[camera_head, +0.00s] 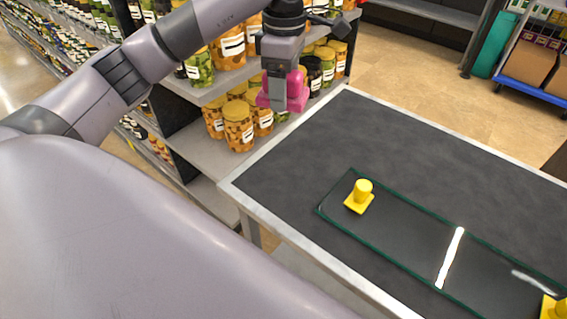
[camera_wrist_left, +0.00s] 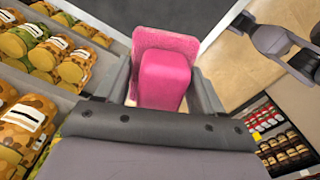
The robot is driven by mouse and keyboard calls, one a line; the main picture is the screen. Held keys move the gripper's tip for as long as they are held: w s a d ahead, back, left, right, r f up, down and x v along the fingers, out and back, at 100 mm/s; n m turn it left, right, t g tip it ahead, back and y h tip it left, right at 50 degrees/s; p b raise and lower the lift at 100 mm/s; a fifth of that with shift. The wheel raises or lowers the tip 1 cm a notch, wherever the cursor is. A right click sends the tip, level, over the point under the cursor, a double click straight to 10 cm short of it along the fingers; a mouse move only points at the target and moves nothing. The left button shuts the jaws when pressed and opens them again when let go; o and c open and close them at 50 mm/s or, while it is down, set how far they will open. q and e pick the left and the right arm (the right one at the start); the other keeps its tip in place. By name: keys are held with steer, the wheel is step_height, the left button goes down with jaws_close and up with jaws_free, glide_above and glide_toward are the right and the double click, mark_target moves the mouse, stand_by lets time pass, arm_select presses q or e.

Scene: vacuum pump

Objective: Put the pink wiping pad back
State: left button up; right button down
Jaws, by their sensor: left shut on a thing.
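The pink wiping pad (camera_head: 266,99) is held in my left gripper (camera_head: 285,92), in the air near the table's far left corner, in front of the jar shelves. In the left wrist view the pad's pink block (camera_wrist_left: 165,80) sits between the two fingers of my left gripper (camera_wrist_left: 165,88), with its flatter pink base beyond. The dark table (camera_head: 300,150) with a pale rim lies below and to the right of the pad. My right gripper does not show in the head view.
A glass sheet (camera_head: 400,245) lies on the table, with a yellow knobbed piece (camera_head: 359,196) at its left end and another (camera_head: 554,308) at the lower right. Shelves of jars (camera_head: 238,125) stand close behind the left gripper. The table's far left part is bare.

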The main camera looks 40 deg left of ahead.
mark_target(284, 169)
arm_select(q)
step_height(284, 169, down, 19)
steer(key=shift+r, duration=0.1)
stand_by(0.3)
steer(key=shift+f, duration=0.25)
steer(key=o, duration=1)
